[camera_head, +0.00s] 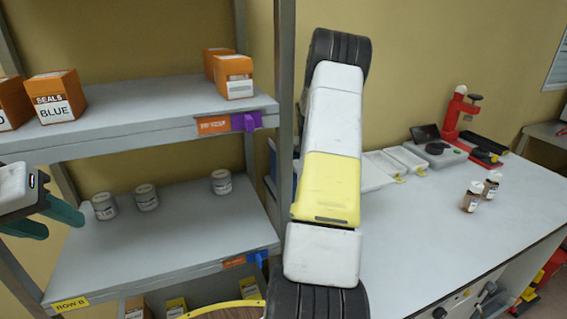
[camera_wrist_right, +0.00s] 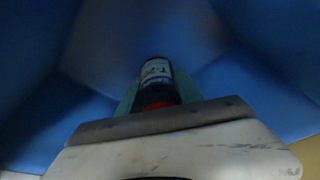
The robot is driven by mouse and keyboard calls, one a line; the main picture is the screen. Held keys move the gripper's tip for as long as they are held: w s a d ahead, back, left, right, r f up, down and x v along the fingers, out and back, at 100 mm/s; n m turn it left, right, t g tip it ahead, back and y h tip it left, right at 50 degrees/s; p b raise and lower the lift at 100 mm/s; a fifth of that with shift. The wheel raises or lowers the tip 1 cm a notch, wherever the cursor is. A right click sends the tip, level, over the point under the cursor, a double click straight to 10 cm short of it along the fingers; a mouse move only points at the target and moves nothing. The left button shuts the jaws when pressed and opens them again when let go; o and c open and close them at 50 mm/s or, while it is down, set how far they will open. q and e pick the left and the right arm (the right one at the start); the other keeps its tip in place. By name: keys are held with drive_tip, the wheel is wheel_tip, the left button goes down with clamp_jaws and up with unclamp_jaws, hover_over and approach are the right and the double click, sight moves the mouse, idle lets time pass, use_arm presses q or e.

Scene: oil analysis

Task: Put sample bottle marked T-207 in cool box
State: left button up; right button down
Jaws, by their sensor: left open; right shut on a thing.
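In the right wrist view my right gripper (camera_wrist_right: 157,92) is shut on a dark sample bottle (camera_wrist_right: 157,72) with a red cap and a white label. The label shows a T, but the number is too blurred to read. Blue walls (camera_wrist_right: 60,70), which look like the inside of the cool box, surround the bottle; I cannot tell whether it touches the bottom. In the head view my right arm crosses the middle and its gripper is out of sight. My left gripper (camera_head: 62,224), with teal fingers, is open and empty at the left, by the lower shelf.
A grey shelf unit (camera_head: 160,128) at the left holds orange seal boxes (camera_head: 55,97) and several white jars (camera_head: 146,197). A white bench (camera_head: 420,240) at the right carries two small brown bottles (camera_head: 472,197), white trays (camera_head: 405,158) and a red instrument (camera_head: 455,115). The bench's front is clear.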

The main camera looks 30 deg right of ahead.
drive_tip(key=shift+f, duration=0.15)
drive_tip(key=c, duration=0.8)
unclamp_jaws()
drive_tip(key=v, duration=1.2)
